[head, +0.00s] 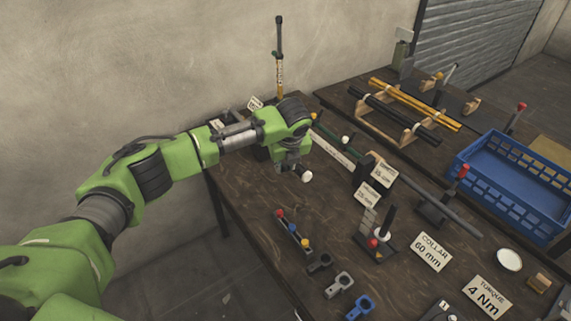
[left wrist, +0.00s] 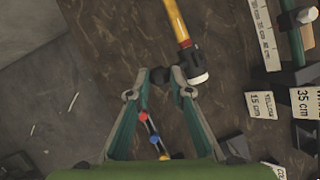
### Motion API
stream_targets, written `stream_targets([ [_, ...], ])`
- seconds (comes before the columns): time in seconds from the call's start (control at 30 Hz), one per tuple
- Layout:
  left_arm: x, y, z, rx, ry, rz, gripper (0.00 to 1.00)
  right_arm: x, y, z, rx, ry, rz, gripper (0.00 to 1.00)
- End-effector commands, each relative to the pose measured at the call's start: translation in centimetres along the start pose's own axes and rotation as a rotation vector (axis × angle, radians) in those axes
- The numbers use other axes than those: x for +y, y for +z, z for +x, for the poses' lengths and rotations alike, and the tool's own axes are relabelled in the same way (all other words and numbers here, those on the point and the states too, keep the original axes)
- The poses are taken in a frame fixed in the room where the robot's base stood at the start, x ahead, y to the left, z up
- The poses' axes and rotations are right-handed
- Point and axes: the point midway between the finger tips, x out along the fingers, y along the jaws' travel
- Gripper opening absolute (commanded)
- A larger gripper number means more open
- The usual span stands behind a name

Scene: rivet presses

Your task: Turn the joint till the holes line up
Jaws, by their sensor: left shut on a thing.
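My left gripper (head: 290,168) reaches over the dark wooden bench, with a white-capped end (head: 306,176) beside its jaws. In the left wrist view the gripper (left wrist: 165,76) is shut on a dark part at the lower end of a yellow pole (left wrist: 176,20). The pole's black and white end (left wrist: 194,72) lies just right of the jaws. In the head view an upright black and yellow pole (head: 279,55) rises behind my arm; its lower part is hidden. The joint's holes are too small or hidden to make out. My right gripper is not in view.
A wooden rack (head: 401,137) holds black and yellow tubes. A blue crate (head: 512,178) stands at right. Cards read COLLAR 60 mm (head: 431,252) and TORQUE 4 Nm (head: 487,298). Several small clamps lie at the front, one blue (head: 360,307). Bare bench lies left of them.

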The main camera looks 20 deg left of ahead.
Motion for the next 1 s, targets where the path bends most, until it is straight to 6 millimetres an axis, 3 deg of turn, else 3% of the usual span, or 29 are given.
stream_targets([
  [0.47, 1.8, -1.5, 2.0, -0.086, -0.240, -0.098, 0.00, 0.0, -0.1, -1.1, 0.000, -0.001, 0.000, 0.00],
  [1.0, 2.9, -3.2, 5.1, -0.201, -0.554, -0.224, 0.00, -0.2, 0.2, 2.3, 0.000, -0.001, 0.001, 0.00],
])
